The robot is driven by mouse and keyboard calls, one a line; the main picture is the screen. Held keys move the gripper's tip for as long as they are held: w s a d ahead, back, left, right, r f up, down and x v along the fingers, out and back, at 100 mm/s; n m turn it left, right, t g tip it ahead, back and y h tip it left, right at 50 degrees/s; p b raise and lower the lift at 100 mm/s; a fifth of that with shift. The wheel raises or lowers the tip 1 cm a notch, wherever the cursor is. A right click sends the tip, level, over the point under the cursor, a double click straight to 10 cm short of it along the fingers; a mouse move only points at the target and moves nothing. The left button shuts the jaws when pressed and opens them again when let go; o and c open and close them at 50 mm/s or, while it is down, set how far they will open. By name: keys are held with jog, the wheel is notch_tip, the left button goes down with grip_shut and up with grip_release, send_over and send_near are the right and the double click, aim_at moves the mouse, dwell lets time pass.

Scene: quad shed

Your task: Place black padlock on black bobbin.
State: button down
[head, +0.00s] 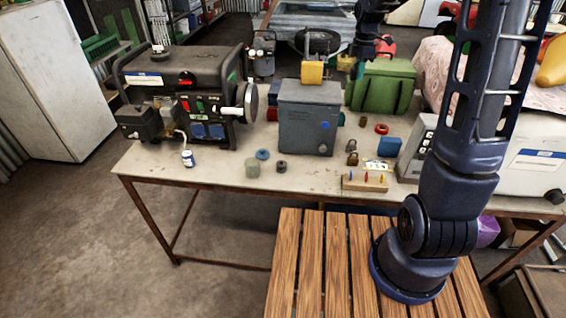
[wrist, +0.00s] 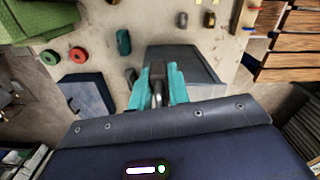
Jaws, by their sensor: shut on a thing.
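My gripper (wrist: 158,78) has teal fingers and is shut on the black padlock (wrist: 157,72), whose pale metal shackle shows between the fingers in the wrist view. In the head view my gripper (head: 360,66) is small, above the back of the table near the green box; the padlock cannot be made out clearly there. A small dark ring-like piece (head: 281,166), which looks like the black bobbin, sits near the table's front edge in the head view. It is apart from my gripper, to the left and nearer the camera. I cannot pick it out surely in the wrist view.
A grey metal box (head: 309,122) with a yellow block (head: 312,72) stands mid-table, behind the dark piece. A blue ring (head: 262,154) and a pale green cylinder (head: 253,168) are beside that piece. A generator (head: 185,95) fills the left; a peg board (head: 364,182) lies at the front.

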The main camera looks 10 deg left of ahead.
jog(key=s+a+n, duration=0.1)
jog(key=s+a, duration=0.1)
jog(key=a, duration=0.2)
jog(key=s+a+n, duration=0.1)
jog(key=s+a, duration=0.2)
jog(key=a, duration=0.2)
jog(key=s+a+n, duration=0.1)
jog(key=s+a, duration=0.2)
jog(key=a, duration=0.1)
jog(key=shift+a, duration=0.3)
jog(key=s+a+n, duration=0.4)
jog(key=s+a, duration=0.7)
jog(key=s, duration=0.2)
send_over(283, 163)
notch_tip(283, 163, down, 20)
jog(key=shift+f, duration=2.55)
jog(key=shift+f, duration=0.1)
jog(key=c, duration=1.3)
grip_release()
